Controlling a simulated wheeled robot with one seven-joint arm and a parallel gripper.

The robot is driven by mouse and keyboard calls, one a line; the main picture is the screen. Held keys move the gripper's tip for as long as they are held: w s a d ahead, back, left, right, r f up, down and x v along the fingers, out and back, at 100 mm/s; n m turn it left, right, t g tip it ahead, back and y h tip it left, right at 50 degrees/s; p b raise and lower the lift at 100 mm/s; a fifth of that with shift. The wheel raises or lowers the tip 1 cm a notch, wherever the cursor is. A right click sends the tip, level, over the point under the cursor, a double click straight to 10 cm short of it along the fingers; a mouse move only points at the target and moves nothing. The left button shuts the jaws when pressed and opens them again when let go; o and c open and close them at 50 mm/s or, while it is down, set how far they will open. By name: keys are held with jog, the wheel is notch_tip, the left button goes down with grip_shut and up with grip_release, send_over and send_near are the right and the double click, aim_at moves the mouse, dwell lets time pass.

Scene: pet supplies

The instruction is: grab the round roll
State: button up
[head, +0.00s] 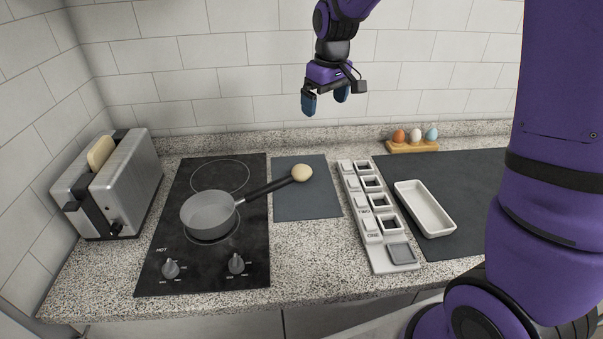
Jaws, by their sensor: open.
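The round roll (302,173) is a small tan ball on the dark mat (305,203) behind the middle of the counter. It appears right at the tip of the pan's black handle; I cannot tell whether they touch. My gripper (325,102) hangs in front of the tiled wall, higher in the picture than the roll and slightly to its right. Its two blue fingers point down, are apart and hold nothing. Nothing covers the roll from this view.
A grey pan (208,212) sits on the black cooktop (160,252), its handle reaching toward the roll. A toaster (135,175) stands left. A slotted grey board (383,258), white tray (427,210) and egg holder (410,147) are right of the mat.

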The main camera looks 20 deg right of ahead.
jog(key=n+g, duration=0.2)
send_over(301, 166)
jog(key=f, duration=1.5)
jog(key=shift+d+f, duration=0.2)
jog(key=shift+f, duration=0.2)
jog(key=f, duration=1.1)
jog(key=shift+s+a, duration=0.1)
jog(key=shift+a, duration=0.1)
jog(key=c, duration=1)
